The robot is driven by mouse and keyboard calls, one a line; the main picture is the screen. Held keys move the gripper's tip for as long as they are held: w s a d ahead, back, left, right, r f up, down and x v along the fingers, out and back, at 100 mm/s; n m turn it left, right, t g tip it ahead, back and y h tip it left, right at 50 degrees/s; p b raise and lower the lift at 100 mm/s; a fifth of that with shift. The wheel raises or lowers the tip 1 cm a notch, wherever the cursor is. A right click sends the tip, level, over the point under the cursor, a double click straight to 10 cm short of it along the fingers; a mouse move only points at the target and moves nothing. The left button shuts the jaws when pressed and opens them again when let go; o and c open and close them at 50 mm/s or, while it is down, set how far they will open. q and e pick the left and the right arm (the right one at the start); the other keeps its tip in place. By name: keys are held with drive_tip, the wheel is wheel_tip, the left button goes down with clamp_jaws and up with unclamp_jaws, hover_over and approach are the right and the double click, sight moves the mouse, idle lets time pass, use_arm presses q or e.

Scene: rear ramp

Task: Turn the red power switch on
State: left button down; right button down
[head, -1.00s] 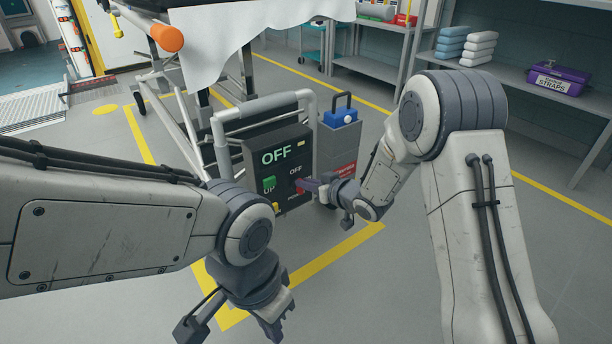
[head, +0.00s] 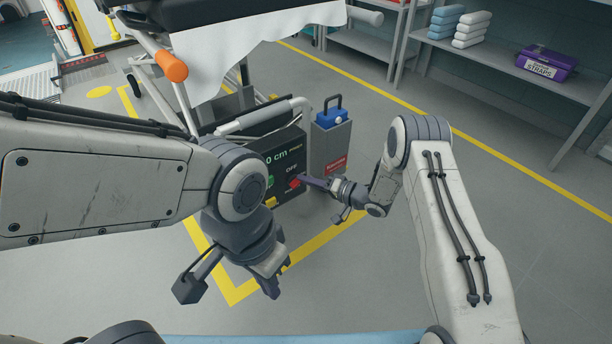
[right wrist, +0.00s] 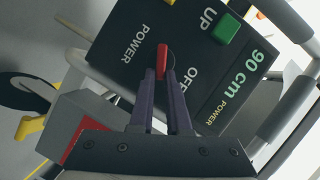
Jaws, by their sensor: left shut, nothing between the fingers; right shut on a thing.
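The dark control box (head: 291,150) stands at the foot of the wheeled stretcher. The red power switch (right wrist: 162,58) sits on the box face between "POWER" and "OFF" labels, and shows in the head view (head: 294,184). My right gripper (head: 304,181) is shut on the switch, its two dark fingers (right wrist: 162,78) on either side of it. My left gripper (head: 273,284) is shut and empty, in front of the box above the floor.
A green UP button (right wrist: 227,28) is beside the switch. A grey cabinet (head: 330,148) with a blue case (head: 332,118) on top stands right of the box. Shelves (head: 500,60) line the back right. Floor to the right is clear.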

drive_tip(key=shift+w+d+f+m+t+y+b, duration=0.15)
drive_tip(key=shift+f+m+y, duration=0.15)
drive_tip(key=shift+m, duration=0.5)
drive_tip(key=shift+s+f+m+t+y+b, duration=0.1)
drive_tip(key=shift+f+m+y+b, duration=0.1)
drive_tip(key=shift+m+y, duration=0.45)
drive_tip(key=shift+w+d+f+m+t+y+b, duration=0.1)
drive_tip(key=shift+f+m+t+y+b, duration=0.1)
drive_tip(key=shift+m, duration=0.75)
drive_tip(key=c, duration=0.9)
unclamp_jaws()
